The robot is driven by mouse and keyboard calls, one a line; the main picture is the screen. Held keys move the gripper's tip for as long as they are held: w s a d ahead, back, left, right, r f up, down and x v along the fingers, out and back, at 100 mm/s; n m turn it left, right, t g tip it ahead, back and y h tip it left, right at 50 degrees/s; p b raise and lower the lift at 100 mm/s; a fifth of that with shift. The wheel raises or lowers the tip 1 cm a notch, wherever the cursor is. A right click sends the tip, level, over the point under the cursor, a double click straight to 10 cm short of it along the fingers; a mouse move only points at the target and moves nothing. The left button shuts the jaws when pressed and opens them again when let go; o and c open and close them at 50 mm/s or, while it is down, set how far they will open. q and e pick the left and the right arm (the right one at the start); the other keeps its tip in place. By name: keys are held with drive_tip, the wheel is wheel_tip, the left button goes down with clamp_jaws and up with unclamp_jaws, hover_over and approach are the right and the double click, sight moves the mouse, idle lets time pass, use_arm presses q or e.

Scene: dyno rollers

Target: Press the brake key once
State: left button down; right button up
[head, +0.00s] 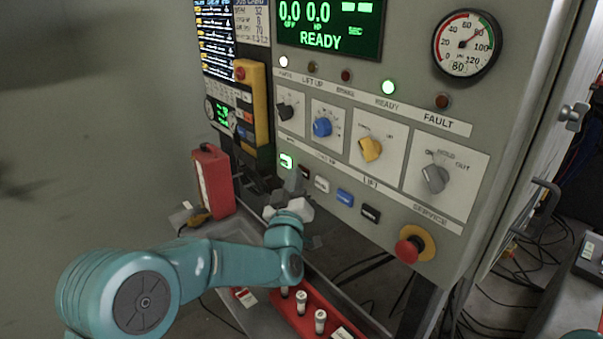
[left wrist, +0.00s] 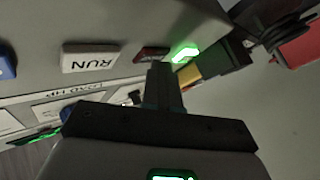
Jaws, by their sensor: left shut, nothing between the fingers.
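A row of small keys runs along the lower panel: a green-lit key (head: 286,160), a dark red key (head: 304,171), a white key (head: 322,183), a blue key (head: 344,197) and a black key (head: 370,213). I cannot read which is the brake key. In the left wrist view the white key (left wrist: 90,58) reads RUN, with the red key (left wrist: 151,54) and green-lit key (left wrist: 185,52) beside it. My left gripper (head: 295,180) is shut and empty, close to the red key. Its fingertips (left wrist: 160,70) partly overlap that key there; contact cannot be told. My right gripper is out of view.
Knobs, including a yellow one (head: 370,149), sit above the keys. A red emergency button (head: 410,249) is lower right. A red box (head: 213,180) and a red tray (head: 300,315) are nearby.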

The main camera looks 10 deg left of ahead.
use_arm(q)
drive_tip(key=shift+s+a+b, duration=0.45)
drive_tip(key=shift+s+b, duration=0.15)
drive_tip(key=shift+b, duration=0.2)
drive_tip(key=s+a+b, duration=0.1)
drive_tip(key=s, duration=0.1)
drive_tip(key=s+a+b, duration=0.2)
drive_tip(key=shift+a, duration=0.1)
drive_tip(key=shift+f, duration=0.1)
idle(0.7)
